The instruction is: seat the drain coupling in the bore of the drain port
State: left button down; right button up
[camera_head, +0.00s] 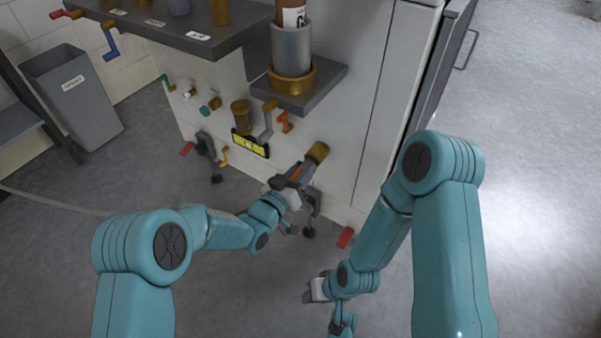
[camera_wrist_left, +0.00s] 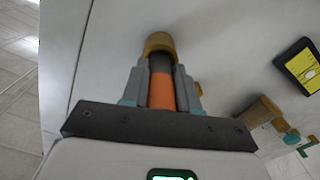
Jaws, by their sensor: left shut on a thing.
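The drain coupling (camera_wrist_left: 161,92) is an orange cylinder with a dark grey front part. My left gripper (camera_head: 298,174) is shut on it low at the front of the washer; its two grey fingers (camera_wrist_left: 160,76) lie on either side of it in the wrist view. A brass-coloured round fitting (camera_head: 317,152), which looks like the drain port, stands out from the white panel and also shows in the wrist view (camera_wrist_left: 158,42). The coupling's dark end meets this fitting in line; how deep it sits is hidden. My right gripper (camera_head: 316,291) hangs low over the floor, its fingers unclear.
A black and yellow gauge (camera_head: 250,144), a brass cup (camera_head: 241,112) and an orange valve (camera_head: 285,122) stick out of the panel. A dark shelf (camera_head: 325,88) holds a grey cylinder (camera_head: 291,48) above. A grey bin (camera_head: 75,95) stands left. Open floor lies right.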

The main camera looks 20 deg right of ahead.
pick_arm(q)
jog(key=shift+w+d, duration=0.4)
jog(key=shift+d, duration=0.15)
jog(key=c, duration=0.8)
grip_release()
pick_arm(e)
jog(key=shift+w, duration=0.1)
pick_arm(q)
jog(key=shift+p+v, duration=2.65)
jog(key=shift+v, duration=5.45)
pick_arm(e)
notch_tip(320, 180, up, 5)
jog(key=s, duration=0.2)
jog(key=shift+s+a+r+g, duration=0.15)
jog(key=shift+s+a+g, duration=0.1)
jog(key=shift+s+g, duration=0.15)
